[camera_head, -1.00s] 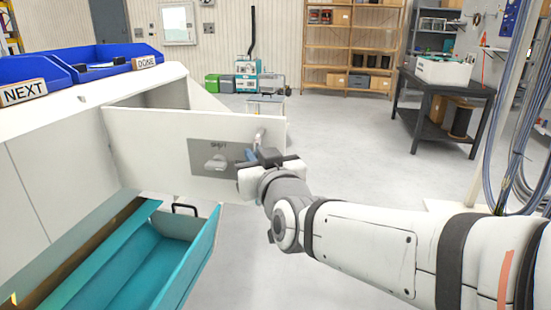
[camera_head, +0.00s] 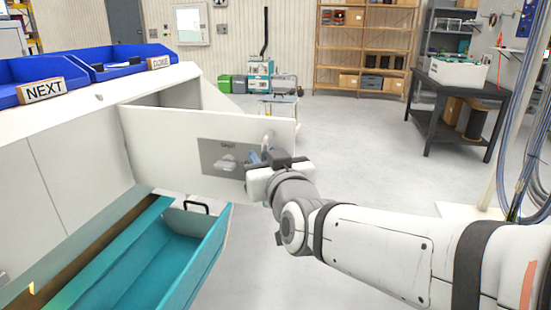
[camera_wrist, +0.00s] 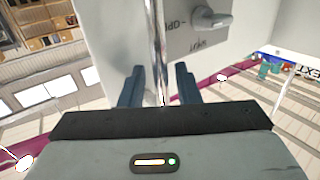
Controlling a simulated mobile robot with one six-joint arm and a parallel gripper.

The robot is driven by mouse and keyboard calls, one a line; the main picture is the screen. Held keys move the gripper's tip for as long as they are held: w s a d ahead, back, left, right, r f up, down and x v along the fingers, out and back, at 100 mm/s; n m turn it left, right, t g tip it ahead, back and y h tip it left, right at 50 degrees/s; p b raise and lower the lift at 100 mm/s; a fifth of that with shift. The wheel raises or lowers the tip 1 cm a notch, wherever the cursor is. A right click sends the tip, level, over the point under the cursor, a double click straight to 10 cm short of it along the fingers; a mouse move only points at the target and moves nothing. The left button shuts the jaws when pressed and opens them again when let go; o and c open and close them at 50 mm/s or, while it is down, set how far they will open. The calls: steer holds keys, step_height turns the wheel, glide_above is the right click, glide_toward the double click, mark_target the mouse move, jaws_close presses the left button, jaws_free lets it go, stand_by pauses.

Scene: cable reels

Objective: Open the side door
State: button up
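The side door (camera_head: 160,140) is a white panel standing swung out from the white cabinet (camera_head: 75,165), with a dark opening behind its top edge. A grey plate (camera_head: 210,148) on it bears a light turning knob (camera_head: 228,162); the wrist view shows the knob (camera_wrist: 210,18) close up. A shiny upright bar handle (camera_wrist: 159,45) is near the door's right edge. My gripper (camera_wrist: 158,85) is at this bar, with one finger on each side. Gaps show between the bar and both fingers, so it is open around the bar.
A teal drawer (camera_head: 165,262) with a black handle (camera_head: 197,208) stands pulled out below the door. Blue bins (camera_head: 120,62) sit on the cabinet top. A black table (camera_head: 455,95) stands at the right.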

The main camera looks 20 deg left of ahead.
steer(key=v, duration=0.7)
steer(key=shift+s+p, duration=0.25)
steer(key=shift+p, duration=0.15)
steer(key=shift+d, duration=0.15)
steer(key=w+d+f+m+g+h+p, duration=0.25)
steer(key=d+g+h+p, duration=0.3)
steer(key=d+p, duration=0.7)
steer(key=s+d+f+m+g+h+p, duration=0.1)
steer(key=s+d+m+g+h+p, duration=0.1)
steer(key=s+d, duration=0.3)
steer(key=s+d+f+m+g+h+p, duration=0.1)
steer(key=s+d+m+g+h+p, duration=0.1)
steer(key=d, duration=0.9)
steer(key=s+g+h, duration=0.1)
steer(key=s+g, duration=0.1)
steer(key=s, duration=0.1)
steer(key=shift+s+d+m, duration=0.2)
steer(key=shift+s+m, duration=0.15)
steer(key=shift+s, duration=0.05)
steer(key=shift+g, duration=0.25)
